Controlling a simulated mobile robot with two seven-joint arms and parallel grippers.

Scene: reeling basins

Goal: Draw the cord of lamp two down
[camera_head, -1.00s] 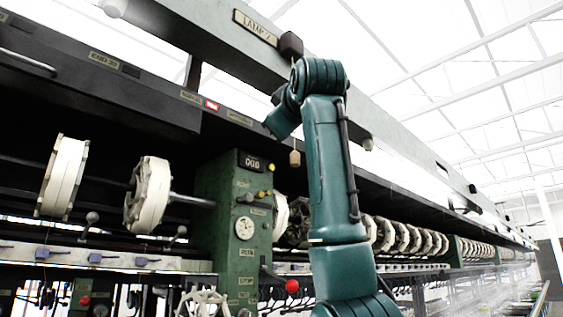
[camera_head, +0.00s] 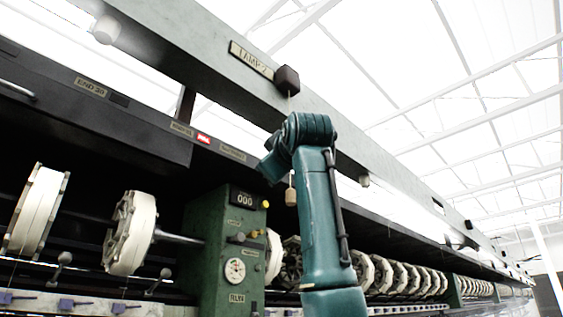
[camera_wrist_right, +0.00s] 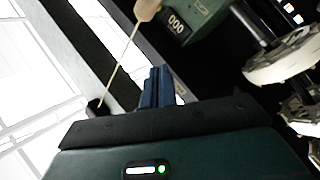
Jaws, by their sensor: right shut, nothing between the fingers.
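The plate reading LAMP 2 (camera_head: 251,60) is on the pale overhead beam, with a brown switch box (camera_head: 287,79) beside it. A thin cord drops from the box, passes out of sight behind my right arm, and ends in a wooden pull (camera_head: 291,197). In the right wrist view the cord runs from the dark box (camera_wrist_right: 95,107) to the wooden pull (camera_wrist_right: 147,10). My right gripper (camera_wrist_right: 158,88) has its blue fingers together and empty; the cord passes left of them, not between them. The fingers are hidden in the head view. My left gripper is out of view.
Below the beam stand a green machine post (camera_head: 222,250) with a counter and dial, and white reels (camera_head: 131,232) on shafts. A dark rail (camera_head: 100,115) runs above them. A white lamp (camera_head: 106,30) hangs under the beam at left.

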